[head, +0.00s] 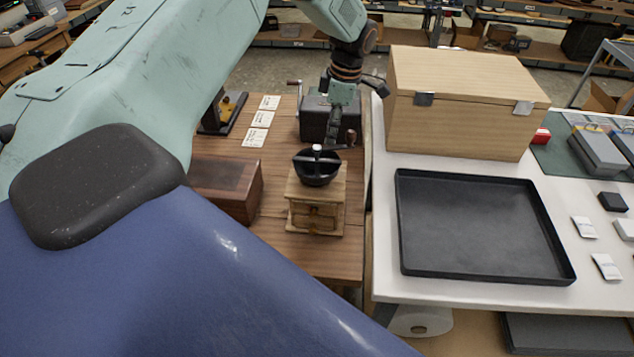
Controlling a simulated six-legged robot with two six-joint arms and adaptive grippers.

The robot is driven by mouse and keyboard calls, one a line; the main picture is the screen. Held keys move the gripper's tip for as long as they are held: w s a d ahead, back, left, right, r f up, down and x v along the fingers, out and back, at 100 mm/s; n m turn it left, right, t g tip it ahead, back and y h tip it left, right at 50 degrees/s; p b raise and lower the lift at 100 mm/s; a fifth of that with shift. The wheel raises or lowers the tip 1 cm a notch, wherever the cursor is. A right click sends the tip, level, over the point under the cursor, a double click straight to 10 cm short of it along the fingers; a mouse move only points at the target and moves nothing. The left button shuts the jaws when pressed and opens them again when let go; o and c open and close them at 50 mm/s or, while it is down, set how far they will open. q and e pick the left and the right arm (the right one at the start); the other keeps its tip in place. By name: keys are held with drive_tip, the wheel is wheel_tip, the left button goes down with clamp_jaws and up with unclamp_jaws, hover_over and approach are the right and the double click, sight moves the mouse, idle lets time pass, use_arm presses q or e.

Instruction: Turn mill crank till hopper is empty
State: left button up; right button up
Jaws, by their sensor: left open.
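The mill (318,208) is a small wooden box with a drawer, standing on the brown wooden table. A black bowl-shaped hopper (317,172) sits on top. The crank (332,148) crosses above the hopper from a pale hub, its arm reaching right to a dark knob. My left gripper (341,132) is open, pointing down at the knob end of the crank. I cannot tell whether its fingers touch the knob. The hopper's contents cannot be made out. My right gripper is not in view.
A dark box with a side crank (314,116) stands just behind the mill. A reddish-brown wooden box (228,188) is at its left, with pale cards (257,137) behind. On the white table at right are a black tray (487,271) and a large wooden chest (455,125).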

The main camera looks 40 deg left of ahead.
use_arm(q)
wheel_tip(320, 180, up, 7)
drive_tip(key=p, duration=0.2)
idle(0.5)
drive_tip(key=shift+f, duration=0.1)
idle(0.4)
